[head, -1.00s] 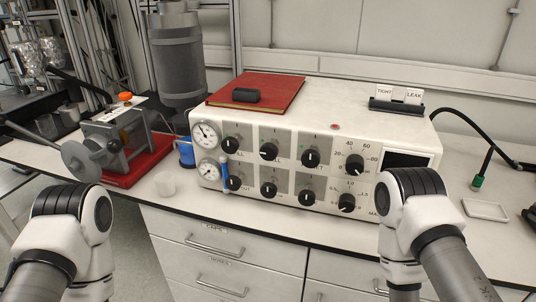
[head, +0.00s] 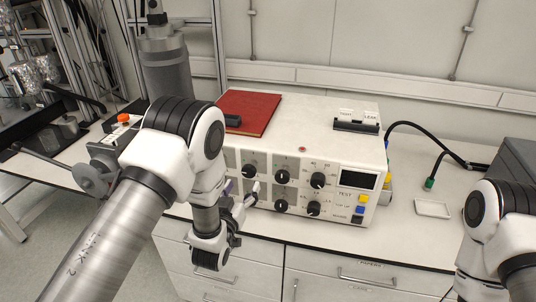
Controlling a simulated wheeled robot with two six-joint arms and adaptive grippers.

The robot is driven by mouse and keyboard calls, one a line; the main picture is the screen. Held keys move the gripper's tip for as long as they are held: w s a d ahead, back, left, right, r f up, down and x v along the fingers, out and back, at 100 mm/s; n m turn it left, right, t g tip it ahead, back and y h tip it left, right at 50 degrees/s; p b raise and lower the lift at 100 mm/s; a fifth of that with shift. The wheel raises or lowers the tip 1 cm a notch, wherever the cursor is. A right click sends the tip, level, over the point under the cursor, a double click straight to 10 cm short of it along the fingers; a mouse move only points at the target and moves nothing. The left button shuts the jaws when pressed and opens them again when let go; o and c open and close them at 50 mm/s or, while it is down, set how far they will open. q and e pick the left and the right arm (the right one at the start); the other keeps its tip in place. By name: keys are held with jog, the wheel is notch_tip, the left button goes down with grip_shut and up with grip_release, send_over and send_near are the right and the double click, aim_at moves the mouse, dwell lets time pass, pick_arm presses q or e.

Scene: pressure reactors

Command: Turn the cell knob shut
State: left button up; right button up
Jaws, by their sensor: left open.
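The white control panel box (head: 335,145) stands on the bench with rows of black knobs on its front. The upper-row knob (head: 250,171) nearest my left arm appears to be the cell knob; its label cannot be read now, and its pointer is too small to read surely. My left gripper (head: 246,198) is open in front of the panel's lower left part, below that knob and apart from it as far as I can tell. My left arm and gripper hide the gauges and the leftmost knobs. Of my right arm only links show at the right edge; its gripper is out of view.
Other knobs stand close by: two upper ones (head: 282,177) (head: 318,181) and two lower ones (head: 281,206) (head: 313,208). A red book (head: 255,108) and a card holder (head: 356,126) lie on the box. A white tray (head: 433,208) is on the bench to the right.

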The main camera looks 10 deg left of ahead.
aim_at(248, 173)
pick_arm(q)
jog(key=shift+w+a+f+p, duration=0.1)
jog(key=shift+w+a+p, duration=0.1)
jog(key=shift+w, duration=0.45)
jog(key=shift+w+a+p, duration=0.1)
jog(key=shift+w+a, duration=0.05)
jog(key=shift+w, duration=0.45)
jog(key=w, duration=0.1)
jog(key=w+p, duration=0.1)
jog(key=w, duration=0.1)
jog(key=w+p, duration=0.1)
jog(key=w, duration=0.1)
jog(key=shift+w+d, duration=0.15)
jog(key=shift+d, duration=0.15)
jog(key=shift+w+a+f, duration=0.15)
jog(key=shift+w+f, duration=0.05)
jog(key=shift+w, duration=0.05)
jog(key=c, duration=1.2)
